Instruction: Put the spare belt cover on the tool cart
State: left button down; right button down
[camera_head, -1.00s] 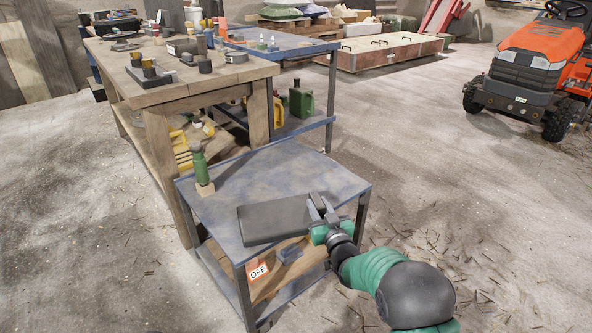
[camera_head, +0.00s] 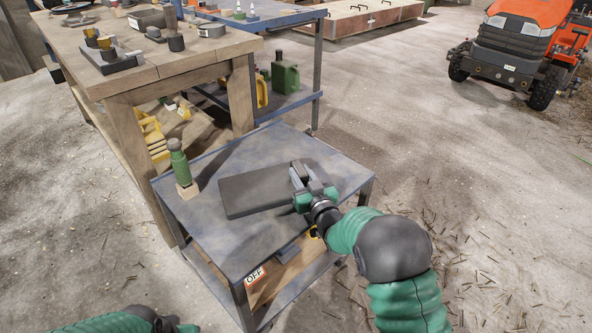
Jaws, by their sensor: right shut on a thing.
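The spare belt cover is a flat dark grey plate (camera_head: 254,191) at the middle of the tool cart's top. My right gripper (camera_head: 300,181) is shut on its right end. The cover looks level and lies over or on the top; I cannot tell whether it touches. The tool cart (camera_head: 235,238) has a worn blue-grey top, dark legs and a lower shelf. Part of my left arm (camera_head: 130,322) shows at the bottom left edge; its jaws cannot be made out.
A wooden workbench (camera_head: 170,80) with tools adjoins at the left. An orange tractor (camera_head: 520,45) stands far right. The cart top's front and back are clear.

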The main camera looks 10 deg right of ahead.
jog(key=shift+s+r, duration=0.15)
jog(key=c, duration=1.5)
grip_release()
jog(key=shift+d+f, duration=0.1)
jog(key=shift+f, duration=0.1)
jog(key=o, duration=0.4)
jog(key=shift+d, duration=0.15)
pick_arm(q)
jog(key=shift+s+d+r, duration=0.15)
jog(key=shift+d, duration=0.1)
jog(key=shift+a, duration=0.15)
pick_arm(e)
jog(key=shift+s+r+p, duration=0.15)
jog(key=shift+s+p, duration=0.15)
jog(key=shift+s, duration=0.05)
jog(key=p+v, duration=0.4)
jog(key=v, duration=0.6)
jog(key=shift+s+d, duration=0.15)
jog(key=shift+s, duration=0.15)
pick_arm(q)
jog(key=v, duration=0.2)
jog(key=w+v, duration=0.1)
jog(key=v, duration=0.2)
pick_arm(e)
jog(key=shift+s, duration=0.3)
